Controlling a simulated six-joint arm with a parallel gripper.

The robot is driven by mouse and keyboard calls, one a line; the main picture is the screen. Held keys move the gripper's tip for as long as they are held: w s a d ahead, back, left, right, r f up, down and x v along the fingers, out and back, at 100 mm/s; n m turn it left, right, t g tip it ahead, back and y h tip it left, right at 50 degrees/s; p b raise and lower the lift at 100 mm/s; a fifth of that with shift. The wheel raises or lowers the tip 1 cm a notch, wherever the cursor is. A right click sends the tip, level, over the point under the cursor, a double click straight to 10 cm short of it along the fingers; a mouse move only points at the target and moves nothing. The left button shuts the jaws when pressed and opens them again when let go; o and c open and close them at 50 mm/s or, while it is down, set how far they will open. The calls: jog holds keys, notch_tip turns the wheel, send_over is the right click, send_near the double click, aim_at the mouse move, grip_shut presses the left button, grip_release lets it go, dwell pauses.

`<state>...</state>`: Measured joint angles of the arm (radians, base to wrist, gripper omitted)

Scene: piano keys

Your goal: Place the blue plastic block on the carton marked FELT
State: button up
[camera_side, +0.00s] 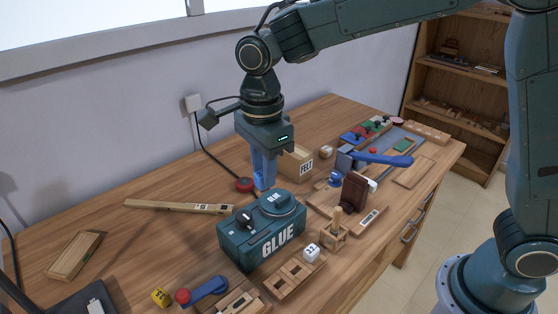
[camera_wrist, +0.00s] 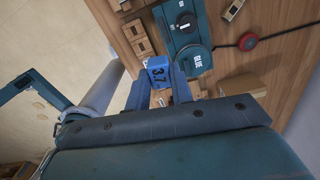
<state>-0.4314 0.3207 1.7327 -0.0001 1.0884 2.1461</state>
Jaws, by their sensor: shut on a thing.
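My gripper (camera_side: 263,172) is shut on the blue plastic block (camera_wrist: 158,72), which has 3.7 on its face in the wrist view. In the side view the block (camera_side: 262,181) is at the fingertips, just behind the GLUE box, and the fingers partly hide it. The open-topped tan carton marked FELT (camera_side: 298,163) stands on the bench, to the right of the gripper and apart from it. In the wrist view a tan box (camera_wrist: 240,84) shows partly behind my gripper; its marking cannot be read there.
The dark teal GLUE box (camera_side: 262,232) stands close in front of the block. A red-topped disc (camera_side: 245,184) with a cable lies left of it. A long wooden strip (camera_side: 178,206) lies further left. Blue-handled tools and small parts crowd the bench beyond the carton.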

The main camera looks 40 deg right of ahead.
jog(key=w+d+r+m, duration=0.4)
jog(key=w+d, duration=0.7)
jog(key=w, duration=0.1)
notch_tip(320, 180, up, 3)
jog(key=m, duration=0.3)
send_over(299, 151)
jog(key=shift+a+r, duration=0.1)
jog(key=shift+r, duration=0.05)
notch_tip(299, 151, down, 20)
jog(key=shift+f, duration=0.1)
dwell(0.3)
jog(key=o, duration=0.9)
jog(key=shift+o, duration=0.2)
